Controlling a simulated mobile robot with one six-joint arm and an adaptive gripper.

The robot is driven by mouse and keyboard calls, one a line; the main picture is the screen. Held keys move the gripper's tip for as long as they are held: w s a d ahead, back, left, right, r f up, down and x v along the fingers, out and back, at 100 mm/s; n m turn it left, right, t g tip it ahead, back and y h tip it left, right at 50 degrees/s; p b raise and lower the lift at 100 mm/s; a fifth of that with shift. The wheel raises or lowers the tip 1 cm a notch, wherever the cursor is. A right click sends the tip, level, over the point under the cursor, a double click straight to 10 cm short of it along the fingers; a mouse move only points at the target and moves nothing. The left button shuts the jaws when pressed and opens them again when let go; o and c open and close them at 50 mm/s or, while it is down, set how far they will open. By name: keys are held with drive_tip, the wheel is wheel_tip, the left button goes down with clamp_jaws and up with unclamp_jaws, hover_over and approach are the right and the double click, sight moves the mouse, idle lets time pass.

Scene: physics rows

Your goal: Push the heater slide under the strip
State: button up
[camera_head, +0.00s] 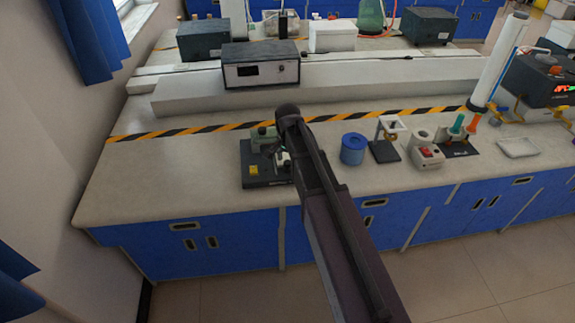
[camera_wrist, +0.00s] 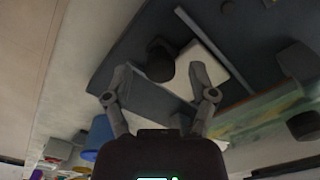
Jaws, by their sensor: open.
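The apparatus on a dark base (camera_head: 262,181) stands near the bench's front edge in the head view, with a green-grey part at its back and a yellow patch in front. My arm covers its right side. In the wrist view its dark base (camera_wrist: 240,88) lies close beyond my gripper (camera_wrist: 160,75), with a white block (camera_wrist: 213,66), a dark round post (camera_wrist: 160,64) and a thin pale bar. My gripper is open, its fingers apart around no clearly held thing. I cannot tell which part is the heater slide or the strip, or whether the fingers touch anything.
A blue cylinder (camera_head: 353,149) stands right of the apparatus, then a small stand (camera_head: 384,151) and a white box with a red switch (camera_head: 428,156). A grey meter (camera_head: 260,66) sits on the raised ledge behind. The bench left of the apparatus is clear.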

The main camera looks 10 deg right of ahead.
sight(286, 154)
drive_tip(key=shift+f, duration=0.25)
clamp_jaws()
drive_tip(key=shift+w, duration=1.85)
unclamp_jaws()
drive_tip(key=shift+s, duration=0.15)
